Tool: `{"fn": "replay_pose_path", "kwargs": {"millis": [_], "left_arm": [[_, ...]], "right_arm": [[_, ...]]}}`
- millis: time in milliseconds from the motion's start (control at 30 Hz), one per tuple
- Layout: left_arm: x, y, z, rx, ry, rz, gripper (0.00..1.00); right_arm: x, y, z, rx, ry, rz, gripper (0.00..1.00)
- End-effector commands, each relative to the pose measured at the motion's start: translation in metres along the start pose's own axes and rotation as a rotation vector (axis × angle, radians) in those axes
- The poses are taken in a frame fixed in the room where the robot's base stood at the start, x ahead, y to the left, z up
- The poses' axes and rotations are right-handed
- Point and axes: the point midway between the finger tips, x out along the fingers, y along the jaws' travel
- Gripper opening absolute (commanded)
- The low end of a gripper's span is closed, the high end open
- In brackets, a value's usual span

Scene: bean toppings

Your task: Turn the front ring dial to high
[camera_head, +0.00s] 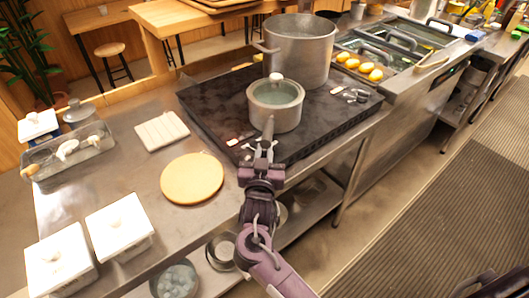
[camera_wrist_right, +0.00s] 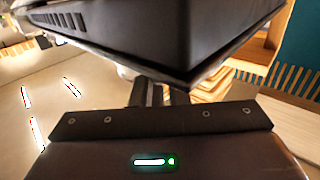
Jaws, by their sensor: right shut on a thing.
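The black cooktop (camera_head: 318,118) sits on the steel counter. My right gripper (camera_head: 264,150) is at its front left edge, beside a small control panel with a red display (camera_head: 236,141). It is shut at the place of the front ring dial, which the fingers hide, so the dial's setting cannot be seen. In the right wrist view the fingers (camera_wrist_right: 152,93) reach in close under the cooktop's dark edge (camera_wrist_right: 200,40). A small lidded pot (camera_head: 275,109) stands on the front ring, just behind the gripper.
A large pot (camera_head: 299,50) stands at the back of the cooktop. More controls (camera_head: 355,95) are at its right end. A round wooden board (camera_head: 192,178) lies left of my arm, with white lidded containers (camera_head: 119,227) at the counter's front left. Yellow pieces (camera_head: 359,66) lie behind right.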

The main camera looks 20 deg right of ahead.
Motion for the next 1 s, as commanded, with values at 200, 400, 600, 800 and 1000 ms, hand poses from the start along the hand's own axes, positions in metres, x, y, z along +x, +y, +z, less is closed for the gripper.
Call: {"fn": "replay_pose_path", "kwargs": {"millis": [200, 400, 600, 800, 1000], "left_arm": [[0.000, 0.000, 0.000, 0.000, 0.000, 0.000, 0.36], [0.000, 0.000, 0.001, 0.000, -0.001, 0.000, 0.36], [0.000, 0.000, 0.001, 0.000, -0.001, 0.000, 0.36], [0.001, 0.000, 0.001, 0.000, -0.001, 0.000, 0.36], [0.006, 0.000, 0.001, 0.000, -0.001, 0.000, 0.36]], "right_arm": [[0.001, 0.002, -0.003, 0.000, 0.007, 0.004, 0.00], [0.001, 0.001, -0.002, 0.001, 0.006, 0.003, 0.30], [0.001, 0.001, -0.001, 0.001, 0.004, 0.001, 0.43], [-0.001, 0.000, -0.001, 0.001, 0.003, 0.000, 0.43], [-0.027, 0.001, 0.002, 0.002, 0.000, 0.000, 0.43]]}}
